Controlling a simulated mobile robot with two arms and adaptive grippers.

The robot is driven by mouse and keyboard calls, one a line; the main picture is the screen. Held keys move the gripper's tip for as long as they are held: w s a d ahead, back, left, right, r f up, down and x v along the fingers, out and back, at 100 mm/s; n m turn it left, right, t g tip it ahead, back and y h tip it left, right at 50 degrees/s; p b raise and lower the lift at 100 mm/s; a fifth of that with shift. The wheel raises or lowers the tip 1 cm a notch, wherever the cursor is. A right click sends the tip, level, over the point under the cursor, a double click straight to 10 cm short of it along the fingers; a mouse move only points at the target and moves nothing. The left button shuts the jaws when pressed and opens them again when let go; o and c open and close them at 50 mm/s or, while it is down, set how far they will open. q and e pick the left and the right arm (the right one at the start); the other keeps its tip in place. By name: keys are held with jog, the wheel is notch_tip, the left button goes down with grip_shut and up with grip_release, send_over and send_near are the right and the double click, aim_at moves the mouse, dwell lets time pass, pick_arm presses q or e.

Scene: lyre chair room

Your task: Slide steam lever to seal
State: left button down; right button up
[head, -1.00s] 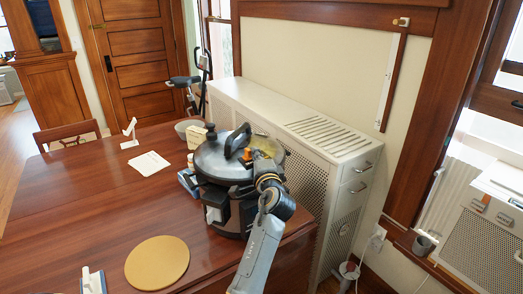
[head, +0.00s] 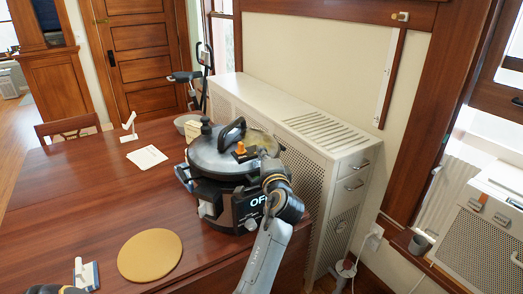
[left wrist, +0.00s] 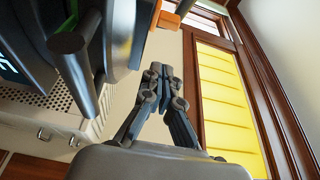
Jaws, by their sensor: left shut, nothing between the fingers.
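A dark multicooker (head: 212,203) with a lit "OF…" display stands at the table's right end. Its grey lid (head: 207,157) is down, with a black arched handle (head: 232,132). A small orange piece (head: 240,148), likely the steam lever, sits on top of the lid near the handle. An orange block, likely the same piece, shows in the left wrist view (left wrist: 168,20) just past the fingertips. My left gripper (left wrist: 162,72) is shut and empty, close beside the cooker's right side. Any contact with the lever cannot be told.
A round tan mat (head: 150,255), a white paper (head: 147,157) and a small white stand (head: 129,127) lie on the wooden table (head: 75,200). A pale perforated radiator cabinet (head: 345,150) stands close behind the cooker. The table's left and middle are mostly clear.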

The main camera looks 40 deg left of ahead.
pick_arm(q)
jog(key=v, duration=0.5)
jog(key=shift+d+b, duration=0.2)
jog(key=shift+b, duration=0.2)
pick_arm(e)
jog(key=shift+s+a+f, duration=0.55)
jog(key=shift+a+f, duration=0.1)
jog(key=shift+a, duration=0.15)
pick_arm(q)
jog(key=shift+w, duration=0.1)
pick_arm(e)
jog(key=shift+w+d, duration=0.1)
jog(key=shift+d, duration=0.2)
pick_arm(q)
jog(key=shift+f, duration=0.1)
